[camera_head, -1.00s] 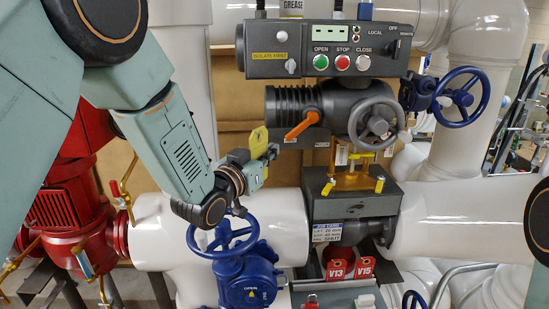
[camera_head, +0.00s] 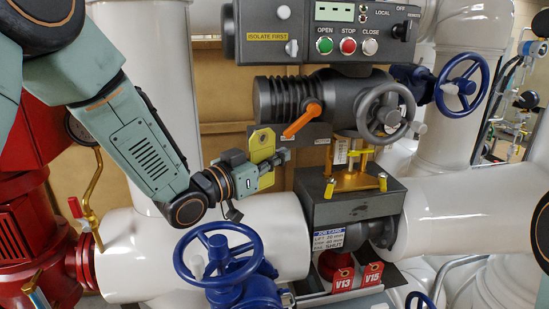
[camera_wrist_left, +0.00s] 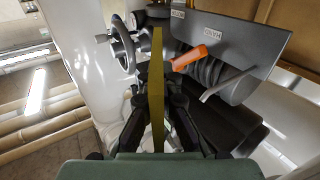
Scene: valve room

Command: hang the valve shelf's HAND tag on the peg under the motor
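My left gripper (camera_head: 280,158) is shut on a yellow tag (camera_head: 262,143) with a hole near its top, held upright. In the left wrist view the tag (camera_wrist_left: 157,90) is edge-on between the fingers (camera_wrist_left: 160,112). The motor (camera_head: 330,98) is the dark ribbed body with a grey handwheel, to the right of the tag. My right gripper is out of view.
An orange lever (camera_head: 302,120) juts out between tag and motor. A blue handwheel (camera_head: 218,255) stands below the gripper. Red V13 (camera_head: 343,279) and V15 (camera_head: 372,276) tags are at the lower shelf. White pipes (camera_head: 270,225) run behind; red machinery is left.

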